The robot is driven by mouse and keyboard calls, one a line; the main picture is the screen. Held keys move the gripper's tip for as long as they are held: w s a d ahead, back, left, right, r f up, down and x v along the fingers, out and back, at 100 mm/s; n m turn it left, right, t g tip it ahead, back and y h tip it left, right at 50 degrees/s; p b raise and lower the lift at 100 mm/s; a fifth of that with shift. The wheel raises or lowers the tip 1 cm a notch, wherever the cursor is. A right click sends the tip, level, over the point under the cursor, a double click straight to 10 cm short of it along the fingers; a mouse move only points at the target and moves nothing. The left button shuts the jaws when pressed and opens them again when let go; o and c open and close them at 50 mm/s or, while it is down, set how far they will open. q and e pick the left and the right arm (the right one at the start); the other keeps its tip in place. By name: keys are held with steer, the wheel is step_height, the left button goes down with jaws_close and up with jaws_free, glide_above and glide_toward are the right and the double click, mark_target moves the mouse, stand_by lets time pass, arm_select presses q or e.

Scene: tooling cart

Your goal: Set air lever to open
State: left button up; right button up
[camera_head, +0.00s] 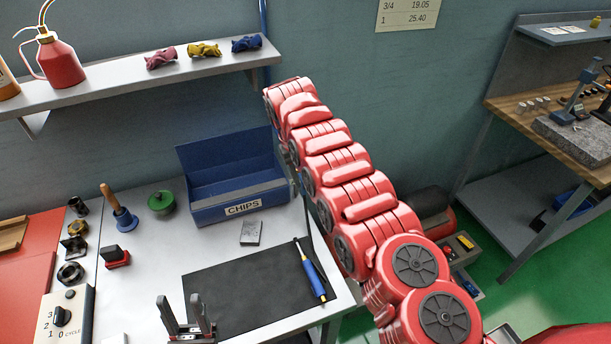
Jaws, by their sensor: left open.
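I cannot make out an air lever in this view. A thin blue pipe (263,20) runs down the wall beside the shelf end, and its lower part goes out of sight near my red arm. My left gripper (185,314) shows at the bottom edge, its two dark fingers upright and apart, with nothing between them. My red arm crosses the middle from the lower right up to the shelf end and hides part of the wall. No right gripper fingers can be seen.
A blue CHIPS bin (235,190), black mat (245,290) and blue-handled tool (313,275) are on the bench. A cycle switch box (68,315) is at lower left. The shelf (130,75) holds a red oil can (60,62) and rags. A wooden-topped bench (530,115) stands right.

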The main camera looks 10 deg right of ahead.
steer(key=shift+r, duration=0.1)
steer(key=a+r+p, duration=0.3)
steer(key=r+p, duration=1.1)
steer(key=r, duration=0.3)
steer(key=shift+s+a, duration=0.15)
steer(key=shift+s, duration=0.25)
steer(key=shift+f, duration=0.15)
